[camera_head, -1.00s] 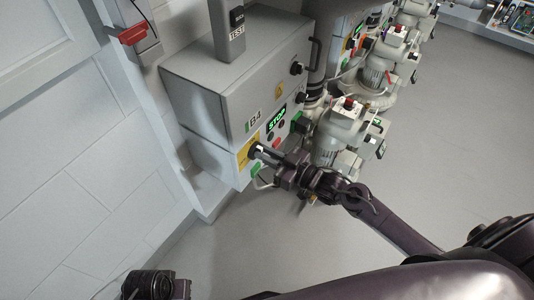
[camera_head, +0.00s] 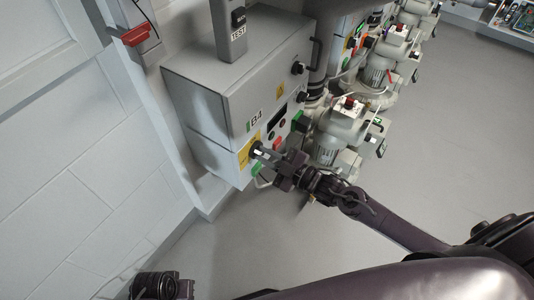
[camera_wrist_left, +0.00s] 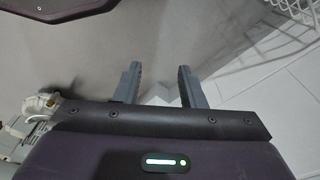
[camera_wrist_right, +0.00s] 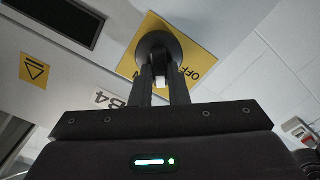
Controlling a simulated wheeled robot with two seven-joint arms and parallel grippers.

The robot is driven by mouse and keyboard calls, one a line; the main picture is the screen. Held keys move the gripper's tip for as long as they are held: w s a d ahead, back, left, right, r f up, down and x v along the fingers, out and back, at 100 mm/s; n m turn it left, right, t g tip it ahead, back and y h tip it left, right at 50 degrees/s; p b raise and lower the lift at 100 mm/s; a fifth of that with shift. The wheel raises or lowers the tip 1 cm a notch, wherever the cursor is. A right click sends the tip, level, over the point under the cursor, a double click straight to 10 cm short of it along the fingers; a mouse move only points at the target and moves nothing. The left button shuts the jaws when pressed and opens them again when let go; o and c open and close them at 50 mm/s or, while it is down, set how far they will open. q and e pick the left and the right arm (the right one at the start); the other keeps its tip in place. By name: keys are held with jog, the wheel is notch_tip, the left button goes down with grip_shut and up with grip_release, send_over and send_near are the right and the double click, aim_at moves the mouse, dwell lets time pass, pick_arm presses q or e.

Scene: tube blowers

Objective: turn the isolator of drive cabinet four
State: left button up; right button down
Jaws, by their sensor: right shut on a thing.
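The grey drive cabinet labelled B4 (camera_head: 228,100) stands against the wall in the head view. Its isolator is a dark round knob (camera_wrist_right: 158,48) on a yellow plate (camera_wrist_right: 203,42) whose "OFF" lettering shows in the right wrist view. My right gripper (camera_head: 260,151) reaches the knob from the right. Its fingers are shut on the knob's handle (camera_wrist_right: 160,80), whose light tip shows between them. The cabinet's display window (camera_head: 277,118) is dark. My left gripper (camera_wrist_left: 157,82) is open and empty above the floor, with its fingers apart, in the left wrist view.
A grey box marked TEST (camera_head: 230,32) stands above the cabinet. A red handle (camera_head: 132,36) juts from the wall at upper left. Pale blower machines (camera_head: 345,130) stand close to the right. The floor (camera_head: 440,140) is clear in the right part.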

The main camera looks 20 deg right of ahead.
jog(key=n, duration=0.3)
jog(key=shift+s+a+f, duration=0.1)
pick_arm(q)
jog(key=shift+w+d+r+b, duration=0.1)
jog(key=shift+r+b, duration=0.05)
jog(key=shift+r, duration=0.4)
jog(key=shift+w+d+r+b, duration=0.1)
jog(key=shift+r+b, duration=0.05)
jog(key=shift+r, duration=0.4)
pick_arm(e)
jog(key=n, duration=0.7)
jog(key=shift+s+a+f, duration=0.1)
jog(key=shift+f, duration=0.3)
pick_arm(q)
jog(key=shift+s, duration=0.15)
pick_arm(e)
jog(key=shift+n, duration=0.3)
jog(key=c, duration=1.4)
grip_release()
